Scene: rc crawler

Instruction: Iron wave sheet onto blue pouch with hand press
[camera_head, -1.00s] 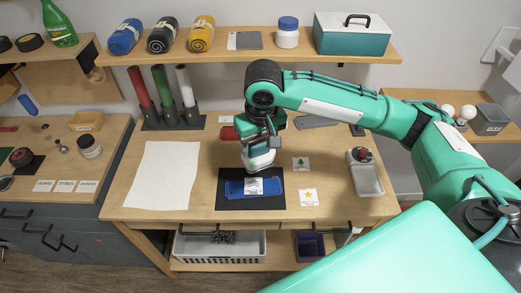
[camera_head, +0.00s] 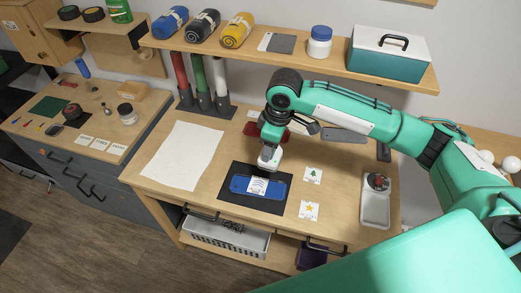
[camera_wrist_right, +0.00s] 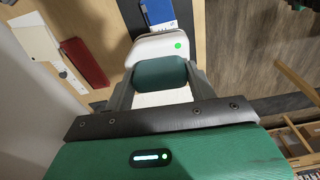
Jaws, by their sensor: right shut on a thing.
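The wave sheet (camera_head: 258,186), a small white square with blue wavy lines, lies on the blue pouch (camera_head: 238,184). The pouch lies flat on a black mat (camera_head: 262,206). My right gripper (camera_head: 270,147) is shut on the teal handle of the white hand press (camera_head: 270,160). In the right wrist view the hand press (camera_wrist_right: 148,50) shows a green light, and its handle sits between the fingers. The press is at the far side of the pouch, and the sheet shows clear of it. I cannot tell its height. The pouch (camera_wrist_right: 184,22) also shows there, partly hidden. My left gripper is not in view.
A large white sheet (camera_head: 182,155) lies left of the mat. Two cards, a tree card (camera_head: 313,175) and a star card (camera_head: 309,211), lie to the right. A grey tray (camera_head: 375,208) stands farther right. A dark red block (camera_head: 271,132) lies behind the press. A loaded shelf (camera_head: 350,72) runs above.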

